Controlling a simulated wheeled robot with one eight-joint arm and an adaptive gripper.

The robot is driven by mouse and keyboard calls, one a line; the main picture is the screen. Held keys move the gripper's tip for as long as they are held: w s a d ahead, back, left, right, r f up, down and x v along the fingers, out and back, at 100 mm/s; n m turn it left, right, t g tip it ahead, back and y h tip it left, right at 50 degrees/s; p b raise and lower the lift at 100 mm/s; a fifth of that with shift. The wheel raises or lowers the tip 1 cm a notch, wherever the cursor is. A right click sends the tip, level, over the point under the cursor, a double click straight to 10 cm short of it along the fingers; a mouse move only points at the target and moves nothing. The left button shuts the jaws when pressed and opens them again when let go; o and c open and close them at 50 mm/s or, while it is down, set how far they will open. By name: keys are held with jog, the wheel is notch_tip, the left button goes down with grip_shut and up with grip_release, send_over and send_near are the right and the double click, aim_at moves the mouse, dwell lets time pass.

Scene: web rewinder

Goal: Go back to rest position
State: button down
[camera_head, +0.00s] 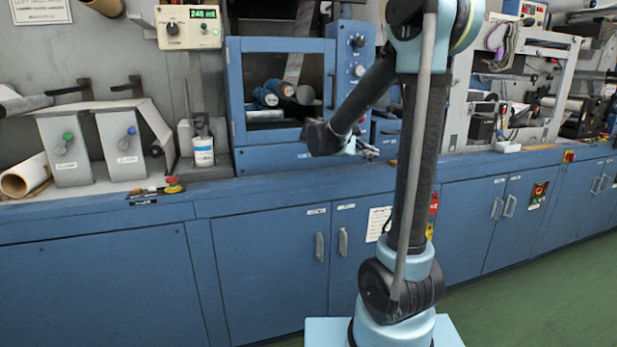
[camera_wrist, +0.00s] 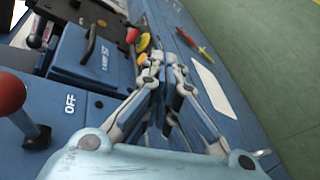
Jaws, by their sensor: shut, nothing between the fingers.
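My gripper (camera_head: 368,151) is held out above the front ledge of the blue machine (camera_head: 266,250) in the head view, with nothing in it. In the wrist view my gripper (camera_wrist: 165,62) has its two fingers close together at the tips, shut and empty.
In the wrist view a red-knobbed lever (camera_wrist: 12,95) stands left of my gripper, and a red screwdriver (camera_wrist: 190,38) lies beyond. Green floor (camera_head: 545,290) is clear at right.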

jog(key=s+d+f+m+g+y, duration=0.2)
jog(key=s+d+f+y, duration=0.15)
jog(key=s, duration=0.65)
jog(key=s+a+f+m+y, duration=0.2)
jog(key=s+f, duration=0.3)
jog(key=s, duration=0.3)
jog(key=s+a+f+m+g+y, duration=0.1)
jog(key=s+a+f+m+y, duration=0.1)
jog(key=s+f, duration=0.3)
jog(key=s+a+f+m+y, duration=0.2)
jog(key=s+f+m+y, duration=0.2)
jog(key=s, duration=0.7)
jog(key=shift+a+f+g+y, duration=0.2)
jog(key=shift+f+g+y, duration=0.15)
jog(key=shift+f+g, duration=0.1)
jog(key=shift+s, duration=0.1)
jog(key=shift+w+f, duration=0.2)
jog(key=shift+w, duration=0.25)
